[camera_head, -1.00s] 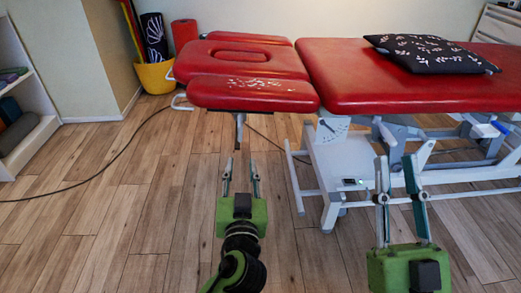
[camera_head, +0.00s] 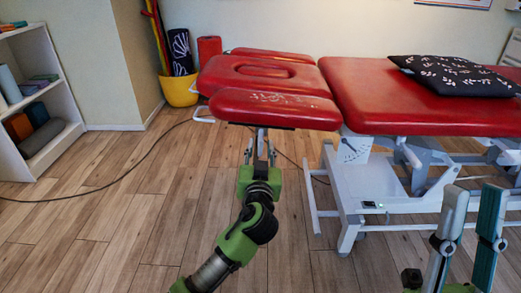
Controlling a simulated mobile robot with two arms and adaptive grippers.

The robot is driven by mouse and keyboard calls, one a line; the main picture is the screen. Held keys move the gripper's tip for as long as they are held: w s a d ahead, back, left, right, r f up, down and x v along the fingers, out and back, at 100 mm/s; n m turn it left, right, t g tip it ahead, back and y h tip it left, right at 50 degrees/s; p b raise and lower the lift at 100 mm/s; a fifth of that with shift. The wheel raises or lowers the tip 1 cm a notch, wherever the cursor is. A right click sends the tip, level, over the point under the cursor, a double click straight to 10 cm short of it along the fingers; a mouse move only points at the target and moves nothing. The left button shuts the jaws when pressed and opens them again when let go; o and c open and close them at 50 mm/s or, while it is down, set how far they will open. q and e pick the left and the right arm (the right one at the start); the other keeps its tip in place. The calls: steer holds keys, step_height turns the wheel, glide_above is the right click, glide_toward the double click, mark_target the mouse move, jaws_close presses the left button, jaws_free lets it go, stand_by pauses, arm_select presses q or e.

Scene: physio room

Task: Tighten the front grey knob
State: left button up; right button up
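The red treatment table (camera_head: 435,100) has a head section with a front red armrest pad (camera_head: 275,108). A thin grey post (camera_head: 262,138) hangs under that pad. I cannot make out a separate grey knob on it; it is too small or hidden. My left gripper (camera_head: 260,146) points away from me just below the front pad, its two fingers apart, one on each side of the post's line. I cannot tell whether they touch anything. My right gripper (camera_head: 474,192) is open and empty at the lower right, in front of the table's frame.
The table's white base (camera_head: 370,190) and metal legs stand right of my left gripper. A dark patterned pillow (camera_head: 455,75) lies on top. A yellow bucket (camera_head: 180,91) with rolled mats stands behind. A white shelf (camera_head: 45,100) is at left. A black cable (camera_head: 110,180) crosses the open wooden floor.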

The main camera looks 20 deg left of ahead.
arm_select(q)
steer(key=shift+c, duration=0.3)
jaws_close()
